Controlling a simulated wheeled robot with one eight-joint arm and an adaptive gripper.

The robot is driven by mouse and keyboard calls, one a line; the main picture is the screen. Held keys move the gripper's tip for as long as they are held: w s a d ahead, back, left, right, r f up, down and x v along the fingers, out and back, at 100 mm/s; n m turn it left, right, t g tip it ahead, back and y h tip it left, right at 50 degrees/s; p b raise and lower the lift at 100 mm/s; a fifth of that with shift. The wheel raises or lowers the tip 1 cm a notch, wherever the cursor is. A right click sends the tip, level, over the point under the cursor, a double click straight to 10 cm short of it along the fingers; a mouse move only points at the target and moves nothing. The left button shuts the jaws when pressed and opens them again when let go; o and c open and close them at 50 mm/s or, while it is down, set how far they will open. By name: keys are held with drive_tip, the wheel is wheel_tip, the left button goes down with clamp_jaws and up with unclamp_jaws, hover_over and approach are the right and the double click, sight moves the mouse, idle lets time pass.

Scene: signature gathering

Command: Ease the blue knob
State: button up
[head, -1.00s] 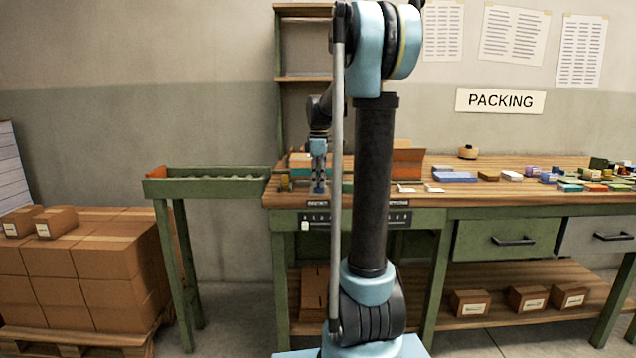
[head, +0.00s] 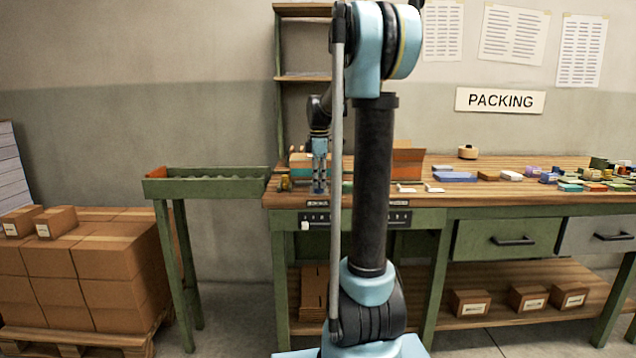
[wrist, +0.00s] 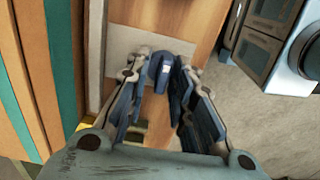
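The blue knob (wrist: 161,70) stands on a light grey plate (wrist: 124,62) in the wrist view. My gripper (wrist: 162,62) reaches over it, with one finger on each side and the knob between the fingertips. The fingertips are very close to the knob's sides; whether they touch it is not clear. In the head view my gripper (head: 319,184) points straight down at the left end of the wooden bench (head: 420,196). The knob is hard to make out there between the fingers.
A small yellow object (head: 285,183) stands left of my gripper. Open cardboard boxes (head: 408,158) are behind it. A green roller stand (head: 205,187) adjoins the bench's left end. Several small coloured items lie farther right.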

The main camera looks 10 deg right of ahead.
drive_tip(key=shift+s, duration=0.1)
wheel_tip(320, 180, up, 12)
idle(0.8)
drive_tip(key=shift+f, duration=0.1)
drive_tip(key=s+f+m+t, duration=0.1)
drive_tip(key=s+f+m, duration=0.7)
drive_tip(key=s+f, duration=0.6)
drive_tip(key=s+f+m+t, duration=0.1)
drive_tip(key=s+f+m, duration=0.7)
drive_tip(key=s+f, duration=0.6)
drive_tip(key=s, duration=0.7)
drive_tip(key=shift+s+f, duration=0.15)
drive_tip(key=shift+f, duration=0.25)
drive_tip(key=shift+d, duration=0.1)
